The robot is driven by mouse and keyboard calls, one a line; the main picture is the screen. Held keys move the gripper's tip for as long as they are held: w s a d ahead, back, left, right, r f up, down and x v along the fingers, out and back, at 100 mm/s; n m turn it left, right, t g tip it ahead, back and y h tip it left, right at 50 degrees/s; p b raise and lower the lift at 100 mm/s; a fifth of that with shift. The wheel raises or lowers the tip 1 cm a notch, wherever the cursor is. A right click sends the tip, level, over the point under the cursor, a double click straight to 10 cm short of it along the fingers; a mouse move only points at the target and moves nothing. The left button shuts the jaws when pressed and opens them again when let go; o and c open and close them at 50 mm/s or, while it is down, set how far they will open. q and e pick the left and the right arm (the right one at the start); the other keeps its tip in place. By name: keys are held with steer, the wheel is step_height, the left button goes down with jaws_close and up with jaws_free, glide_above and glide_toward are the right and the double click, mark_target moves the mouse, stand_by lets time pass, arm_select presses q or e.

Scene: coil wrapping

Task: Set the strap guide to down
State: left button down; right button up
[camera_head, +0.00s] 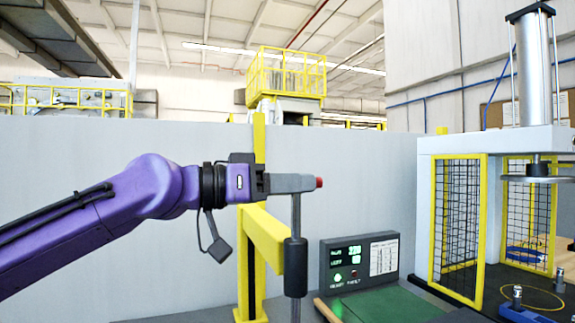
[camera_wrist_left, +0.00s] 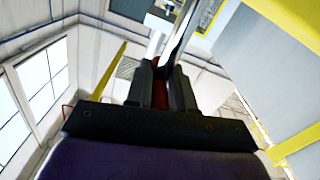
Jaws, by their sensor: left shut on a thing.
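The strap guide appears as an upright metal rod (camera_head: 296,215) running through a dark sleeve (camera_head: 295,262) beside a yellow bracket (camera_head: 265,235). A red grip (camera_head: 319,182) is at its top. My left gripper (camera_head: 305,183) reaches in from the left at the top of the rod, shut on the red grip. In the left wrist view the red grip (camera_wrist_left: 160,92) shows between the fingers, and the shiny rod (camera_wrist_left: 180,35) runs away from it. The fingers hide most of the grip. My right gripper is in neither view.
A control box (camera_head: 360,262) with green displays and a green panel stands right of the rod. Further right is a press (camera_head: 495,145) with yellow mesh guards (camera_head: 457,220). A grey wall (camera_head: 90,200) stands behind. The space above the rod is clear.

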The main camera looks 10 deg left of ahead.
mark_target(290, 241)
arm_select(q)
step_height(290, 241, down, 6)
steer(key=b, duration=0.2)
steer(key=shift+b, duration=0.4)
steer(key=shift+d+f, duration=0.1)
steer(key=shift+f, duration=0.2)
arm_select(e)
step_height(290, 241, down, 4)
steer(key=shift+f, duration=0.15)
arm_select(q)
steer(key=shift+f, duration=0.1)
steer(key=c, duration=1.1)
jaws_free()
steer(key=shift+s, duration=0.1)
steer(key=shift+o, duration=0.2)
steer(key=shift+s+a, duration=0.1)
steer(key=shift+a, duration=0.2)
steer(key=b+v, duration=0.1)
steer(key=v, duration=0.9)
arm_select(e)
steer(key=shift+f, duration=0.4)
